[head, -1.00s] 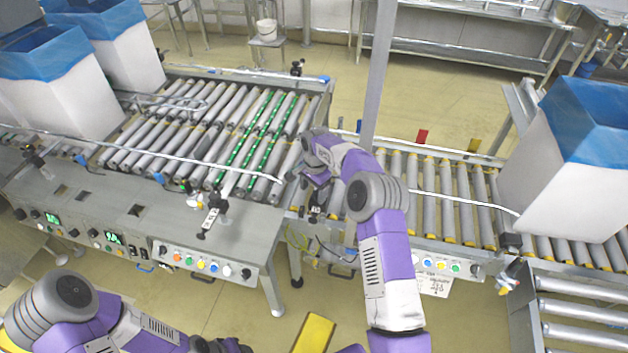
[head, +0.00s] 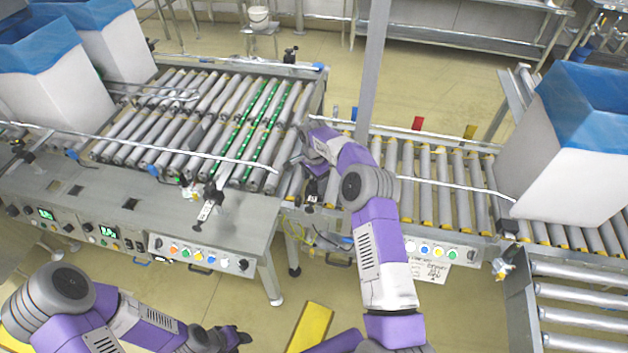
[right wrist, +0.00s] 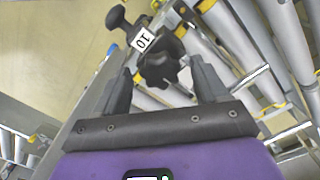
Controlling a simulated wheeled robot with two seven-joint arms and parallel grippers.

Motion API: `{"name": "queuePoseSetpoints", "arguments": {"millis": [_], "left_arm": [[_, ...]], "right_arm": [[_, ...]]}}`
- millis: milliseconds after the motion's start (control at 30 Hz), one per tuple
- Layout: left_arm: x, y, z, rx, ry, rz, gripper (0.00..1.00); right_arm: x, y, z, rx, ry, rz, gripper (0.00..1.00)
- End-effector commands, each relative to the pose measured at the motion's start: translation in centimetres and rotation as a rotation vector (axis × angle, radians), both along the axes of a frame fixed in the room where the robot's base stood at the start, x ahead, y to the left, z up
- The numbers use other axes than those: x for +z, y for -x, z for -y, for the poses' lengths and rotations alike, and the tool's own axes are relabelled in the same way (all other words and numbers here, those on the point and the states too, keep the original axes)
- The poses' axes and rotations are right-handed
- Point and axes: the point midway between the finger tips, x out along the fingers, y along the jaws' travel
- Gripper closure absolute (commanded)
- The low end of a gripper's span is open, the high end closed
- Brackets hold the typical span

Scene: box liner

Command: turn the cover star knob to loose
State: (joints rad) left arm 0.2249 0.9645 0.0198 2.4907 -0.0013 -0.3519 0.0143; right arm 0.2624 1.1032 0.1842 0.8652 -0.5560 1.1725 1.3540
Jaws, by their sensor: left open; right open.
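A black star knob (right wrist: 160,66) shows in the right wrist view, next to a white label with the number 10 (right wrist: 144,40). My right gripper (right wrist: 160,72) is open, with one finger on each side of the knob; I cannot tell whether they touch it. In the head view my right gripper (head: 313,184) is at the gap between the two conveyors, and my arm hides most of the knob there. My left gripper (head: 240,338) is open and empty, low in front of the left conveyor's control panel.
A second black knob (right wrist: 117,18) is beyond the label. The left roller conveyor (head: 225,115) has a guide rail and small clamps near my right arm. A white box with blue liner (head: 580,150) stands on the right conveyor. A grey post (head: 374,70) rises behind my arm.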

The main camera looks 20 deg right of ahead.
Motion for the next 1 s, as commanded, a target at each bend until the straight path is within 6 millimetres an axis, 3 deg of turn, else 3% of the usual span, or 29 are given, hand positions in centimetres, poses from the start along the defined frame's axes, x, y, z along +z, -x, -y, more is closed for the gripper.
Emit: {"name": "queuePoseSetpoints", "arguments": {"millis": [133, 500, 1000], "left_arm": [[0.02, 0.00, 0.00, 0.000, 0.000, 0.000, 0.57], [0.02, -0.01, 0.00, 0.000, 0.000, 0.000, 0.57], [0.02, 0.00, 0.00, 0.000, 0.000, 0.000, 0.57]], "right_arm": [[0.02, 0.00, 0.00, 0.000, 0.000, 0.000, 0.27], [0.05, -0.01, 0.01, 0.001, 0.000, 0.000, 0.83], [0.10, -0.02, 0.01, 0.147, 0.002, 0.001, 0.83]]}}
